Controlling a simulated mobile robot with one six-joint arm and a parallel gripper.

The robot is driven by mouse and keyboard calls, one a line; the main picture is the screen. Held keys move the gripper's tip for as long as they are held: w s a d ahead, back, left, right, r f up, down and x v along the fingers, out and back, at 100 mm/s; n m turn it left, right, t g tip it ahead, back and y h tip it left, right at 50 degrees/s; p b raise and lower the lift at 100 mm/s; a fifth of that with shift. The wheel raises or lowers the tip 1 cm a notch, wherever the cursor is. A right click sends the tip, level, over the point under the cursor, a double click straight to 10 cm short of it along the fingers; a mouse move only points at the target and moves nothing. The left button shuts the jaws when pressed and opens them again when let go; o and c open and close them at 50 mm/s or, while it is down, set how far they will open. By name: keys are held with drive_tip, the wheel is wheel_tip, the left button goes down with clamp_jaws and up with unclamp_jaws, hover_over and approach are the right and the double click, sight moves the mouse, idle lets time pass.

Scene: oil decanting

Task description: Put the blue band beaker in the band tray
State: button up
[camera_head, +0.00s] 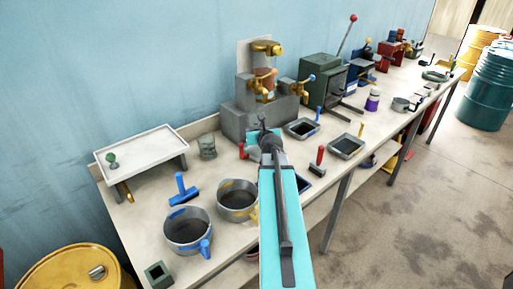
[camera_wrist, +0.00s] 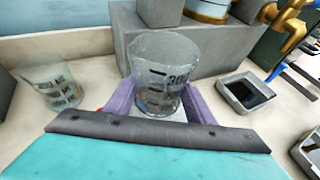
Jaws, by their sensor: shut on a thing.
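My gripper (camera_wrist: 160,103) has its purple fingers on either side of a clear glass beaker (camera_wrist: 163,62) with dark printed marks, and is shut on it. A second clear beaker (camera_wrist: 55,88) stands to the left in the wrist view and also on the bench in the head view (camera_head: 207,148). A shallow dark tray (camera_head: 302,130) near a blue handle lies right of my gripper and shows in the wrist view (camera_wrist: 233,93). I cannot tell which tray is the band tray.
A grey block stand (camera_head: 258,118) with brass fittings rises behind my gripper. A raised white tray (camera_head: 135,158) stands at the left. Two grey pots (camera_head: 187,235) (camera_head: 238,205) sit in front. Another dark tray (camera_head: 346,148) and red-handled tool (camera_head: 319,162) lie right.

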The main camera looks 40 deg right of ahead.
drive_tip(key=shift+f, duration=2.15)
drive_tip(key=shift+f+b, duration=0.35)
drive_tip(key=shift+f, duration=1.5)
drive_tip(key=shift+f, duration=0.15)
drive_tip(key=o, duration=0.9)
